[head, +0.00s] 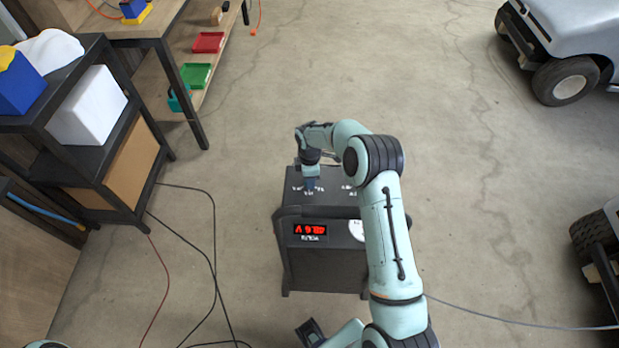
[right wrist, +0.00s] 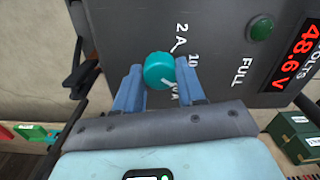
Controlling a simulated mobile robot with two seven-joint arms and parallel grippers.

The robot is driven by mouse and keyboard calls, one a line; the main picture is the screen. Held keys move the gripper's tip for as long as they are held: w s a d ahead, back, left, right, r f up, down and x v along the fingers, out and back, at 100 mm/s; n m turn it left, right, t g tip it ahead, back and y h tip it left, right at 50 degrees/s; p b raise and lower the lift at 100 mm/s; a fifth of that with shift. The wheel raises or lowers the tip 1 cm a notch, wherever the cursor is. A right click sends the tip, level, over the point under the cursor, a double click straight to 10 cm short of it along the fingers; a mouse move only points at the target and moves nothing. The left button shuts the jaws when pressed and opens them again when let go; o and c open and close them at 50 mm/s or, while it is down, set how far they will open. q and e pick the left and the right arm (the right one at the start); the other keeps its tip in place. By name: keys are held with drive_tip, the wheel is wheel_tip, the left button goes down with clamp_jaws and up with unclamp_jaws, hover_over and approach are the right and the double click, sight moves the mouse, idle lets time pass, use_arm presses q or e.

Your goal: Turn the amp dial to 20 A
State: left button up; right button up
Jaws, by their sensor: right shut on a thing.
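The amp dial (right wrist: 160,70) is a round teal knob on the dark charger panel in the right wrist view. My right gripper (right wrist: 162,66) has its blue fingers on both sides of the dial and is shut on it. White markings by the dial read 2 A and 10; the 10 is partly covered by a finger. More white marking shows below the dial between the fingers, too hidden to read surely. In the head view the charger (head: 325,265) stands on the floor with my right gripper (head: 309,183) over its top; the dial is hidden there.
The red display (head: 310,230) reads 48.6 V. A green button (right wrist: 261,26) sits by the word FULL. A black shelf cart (head: 150,185) and a workbench (head: 165,80) stand left. Cables cross the floor. A cart (head: 570,30) is upper right; open floor lies between.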

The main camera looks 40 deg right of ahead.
drive_tip(key=shift+m, duration=1.9)
drive_tip(key=shift+b, duration=0.3)
drive_tip(key=o, duration=1.1)
drive_tip(key=shift+c, duration=0.2)
drive_tip(key=shift+r, duration=0.1)
wheel_tip(320, 180, up, 13)
drive_tip(key=shift+a, duration=0.1)
